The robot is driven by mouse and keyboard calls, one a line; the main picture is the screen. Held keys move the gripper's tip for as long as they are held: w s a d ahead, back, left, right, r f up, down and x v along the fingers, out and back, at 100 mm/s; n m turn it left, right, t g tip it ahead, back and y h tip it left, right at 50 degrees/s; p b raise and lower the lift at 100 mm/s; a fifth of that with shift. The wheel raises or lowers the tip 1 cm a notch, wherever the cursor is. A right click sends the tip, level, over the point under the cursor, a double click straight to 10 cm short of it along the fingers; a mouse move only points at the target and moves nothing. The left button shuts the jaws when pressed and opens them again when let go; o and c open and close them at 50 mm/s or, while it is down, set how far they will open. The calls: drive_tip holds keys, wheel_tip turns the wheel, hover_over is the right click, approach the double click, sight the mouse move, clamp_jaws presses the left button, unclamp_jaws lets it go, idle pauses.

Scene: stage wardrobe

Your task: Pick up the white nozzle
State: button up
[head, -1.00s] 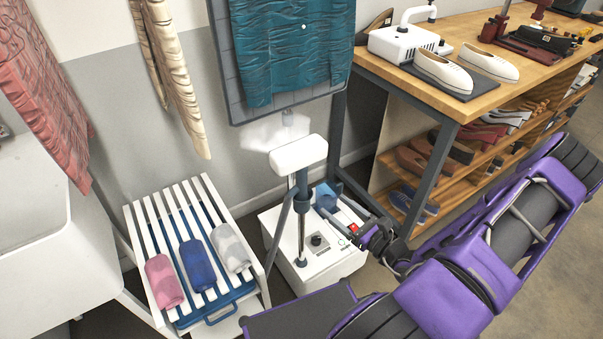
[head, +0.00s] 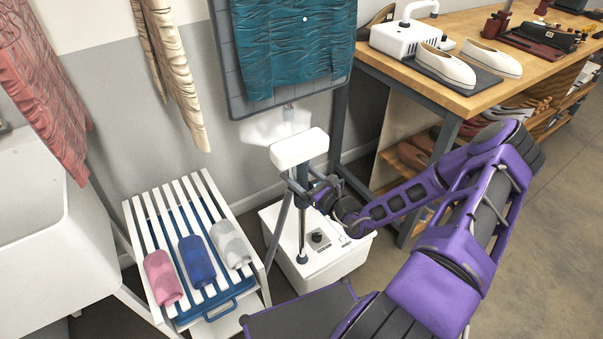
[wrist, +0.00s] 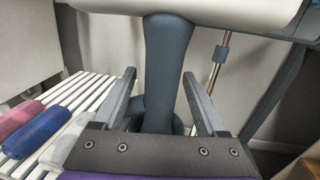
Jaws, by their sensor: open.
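The white nozzle (head: 299,148) is a rounded white block on a blue-grey handle, upright above the white steamer base (head: 290,262). Its underside shows at the top of the wrist view (wrist: 235,12), where its upper part is out of frame. My gripper (head: 306,187) is at the handle, just below the nozzle. In the wrist view my gripper (wrist: 159,76) is open, with the blue-grey handle (wrist: 166,60) between its two fingers. Gaps show on both sides of the handle, so the fingers do not appear to grip it.
A white slatted rack (head: 188,215) with pink, blue and grey rolls stands to the left. A thin metal pole (wrist: 217,60) stands right of the handle. A board with teal cloth (head: 290,50) hangs behind. A wooden workbench (head: 480,97) with white shoes is at right.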

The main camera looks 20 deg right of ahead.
drive_tip(key=shift+w+a, duration=0.2)
drive_tip(key=shift+w, duration=0.45)
clamp_jaws()
